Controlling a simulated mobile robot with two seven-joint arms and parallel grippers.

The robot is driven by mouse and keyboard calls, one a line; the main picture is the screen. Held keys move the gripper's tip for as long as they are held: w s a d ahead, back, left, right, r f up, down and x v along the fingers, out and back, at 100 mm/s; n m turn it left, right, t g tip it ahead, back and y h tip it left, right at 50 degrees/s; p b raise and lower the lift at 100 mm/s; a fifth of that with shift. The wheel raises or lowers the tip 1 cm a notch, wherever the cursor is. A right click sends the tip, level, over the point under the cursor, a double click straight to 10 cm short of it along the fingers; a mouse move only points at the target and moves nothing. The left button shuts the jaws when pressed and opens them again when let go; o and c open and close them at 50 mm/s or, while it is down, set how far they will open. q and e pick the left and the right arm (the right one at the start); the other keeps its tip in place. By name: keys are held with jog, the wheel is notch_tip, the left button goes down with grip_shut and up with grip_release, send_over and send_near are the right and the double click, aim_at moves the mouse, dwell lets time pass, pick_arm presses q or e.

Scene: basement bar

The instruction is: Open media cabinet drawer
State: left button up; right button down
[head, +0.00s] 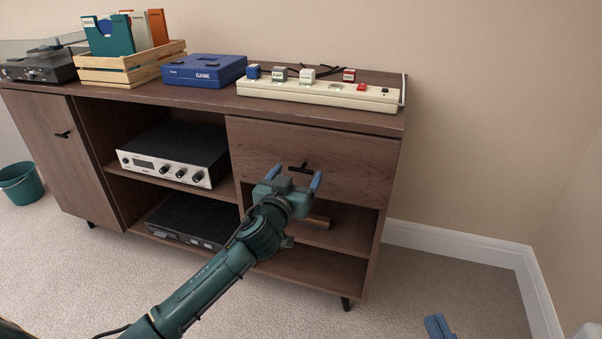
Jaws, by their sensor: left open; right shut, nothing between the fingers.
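The brown wooden media cabinet (82,117) stands against the wall. Its drawer (350,165) is at the upper right, under the top board, and its front looks closed. A black bar handle (304,169) sits on the drawer front. My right gripper (438,327) is shut and empty at the bottom right edge, only partly in view, low over the carpet.
On top are a power strip (290,92) with several plugs, a blue game box (204,71), a record crate (120,72) and a turntable (42,66). An amplifier (175,155) and a black player (185,220) fill the shelves. Carpet is clear at the right.

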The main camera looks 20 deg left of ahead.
aim_at(300, 169)
pick_arm(q)
jog(key=w, duration=0.3)
jog(key=shift+w+d+b, duration=0.1)
jog(key=shift+b, duration=0.25)
jog(key=shift+w, duration=0.25)
pick_arm(e)
jog(key=shift+r, duration=0.1)
pick_arm(q)
jog(key=shift+c, duration=0.4)
